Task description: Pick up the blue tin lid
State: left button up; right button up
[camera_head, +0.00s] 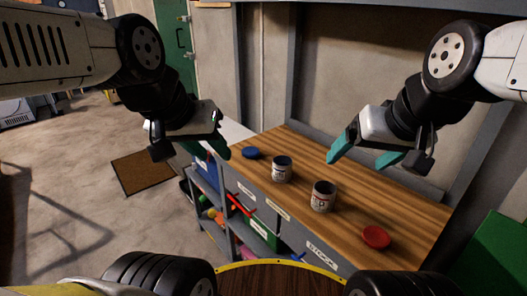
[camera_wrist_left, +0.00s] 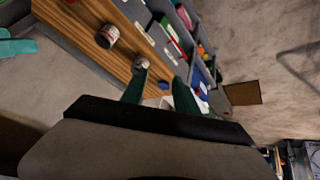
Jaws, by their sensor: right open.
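The blue tin lid (camera_head: 251,153) lies flat at the far left end of the wooden bench top. My left gripper (camera_head: 212,151) is open and empty, above and to the left of the lid in the head view. In the left wrist view the blue lid (camera_wrist_left: 164,85) shows beyond and between its two spread fingers (camera_wrist_left: 159,78). My right gripper (camera_head: 366,155) is open and empty over the back of the bench, to the right of the lid. It also shows at the left edge of the left wrist view (camera_wrist_left: 14,46).
A tin with a blue interior (camera_head: 282,170) stands right of the lid. Another tin (camera_head: 323,197) stands nearer, and a red lid (camera_head: 376,237) lies at the right. The bench (camera_head: 410,205) has a wall behind it and drawers and shelves in front.

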aim_at(249, 153)
jog(key=i+j+z, duration=0.25)
jog(key=j, duration=0.15)
jog(key=j+z, duration=0.3)
jog(key=i+j+z, duration=0.1)
jog(key=j+z, duration=0.15)
jog(key=j, duration=0.25)
